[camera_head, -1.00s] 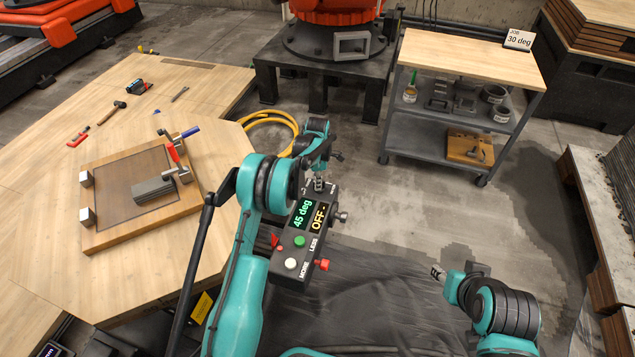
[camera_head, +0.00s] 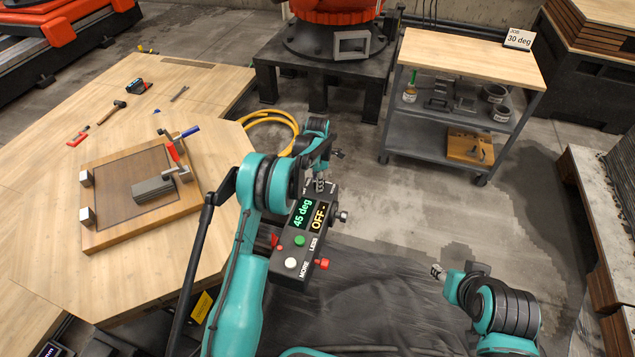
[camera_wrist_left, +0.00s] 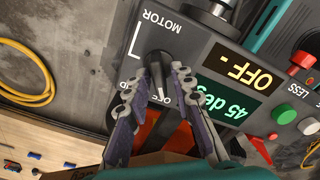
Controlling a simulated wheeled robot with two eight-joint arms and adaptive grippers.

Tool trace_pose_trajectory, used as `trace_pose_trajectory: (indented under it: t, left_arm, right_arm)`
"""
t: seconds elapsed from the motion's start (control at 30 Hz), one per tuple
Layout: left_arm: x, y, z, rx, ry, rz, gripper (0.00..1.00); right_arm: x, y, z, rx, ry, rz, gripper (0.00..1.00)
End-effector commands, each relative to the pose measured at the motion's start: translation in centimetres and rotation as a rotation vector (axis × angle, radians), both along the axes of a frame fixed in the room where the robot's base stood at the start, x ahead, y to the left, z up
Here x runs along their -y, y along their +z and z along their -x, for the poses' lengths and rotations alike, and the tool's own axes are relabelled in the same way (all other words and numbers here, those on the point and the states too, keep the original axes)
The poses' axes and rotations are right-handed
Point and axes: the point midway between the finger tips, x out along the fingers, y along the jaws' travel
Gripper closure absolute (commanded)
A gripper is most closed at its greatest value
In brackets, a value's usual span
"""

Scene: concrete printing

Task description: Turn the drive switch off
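The drive switch (camera_wrist_left: 157,70) is a black knob on the dark control box (camera_head: 326,250), beside the lettering MOTOR. The box's displays read "OFF -" (camera_head: 319,216) and "45 deg" (camera_head: 301,213). My left gripper (camera_wrist_left: 159,75) is at the box's far end, with its two fingers on either side of the knob. The fingertips are very close to the knob; I cannot tell if they press on it. The fingers partly cover the panel markings around the knob. My right gripper (camera_head: 436,272) is low at the right, away from the box, its fingers too small to judge.
Green, white and red buttons sit on the box near the displays. A wooden table (camera_head: 40,210) with a framed board and tools stands at the left. A yellow hose (camera_head: 270,117) lies behind my left arm. A trolley (camera_head: 455,50) stands at the back right. Open floor lies between.

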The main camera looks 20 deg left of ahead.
Motion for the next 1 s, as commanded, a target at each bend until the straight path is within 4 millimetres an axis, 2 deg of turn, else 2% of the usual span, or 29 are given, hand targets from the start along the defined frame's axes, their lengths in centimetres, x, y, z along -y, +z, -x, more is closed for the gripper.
trace_pose_trajectory:
  t: [0.37, 0.47, 0.8, 1.0]
  left_arm:
    - [0.0, 0.5, 0.0, 0.000, -0.001, 0.000, 0.69]
    - [0.0, 1.8, 0.0, 0.000, -0.001, 0.000, 0.69]
    - [0.0, 8.9, 0.0, 0.000, -0.001, 0.000, 0.69]
    - [0.0, 11.4, 0.0, 0.000, -0.001, 0.000, 0.69]
  right_arm:
    - [0.0, 0.0, 0.0, 0.000, 0.000, 0.000, 0.60]
    - [0.0, 0.0, 0.0, 0.000, 0.000, 0.000, 0.60]
    - [0.0, 0.0, 0.0, 0.000, 0.000, 0.000, 0.60]
    - [0.0, 0.0, 0.0, 0.000, 0.000, 0.000, 0.60]
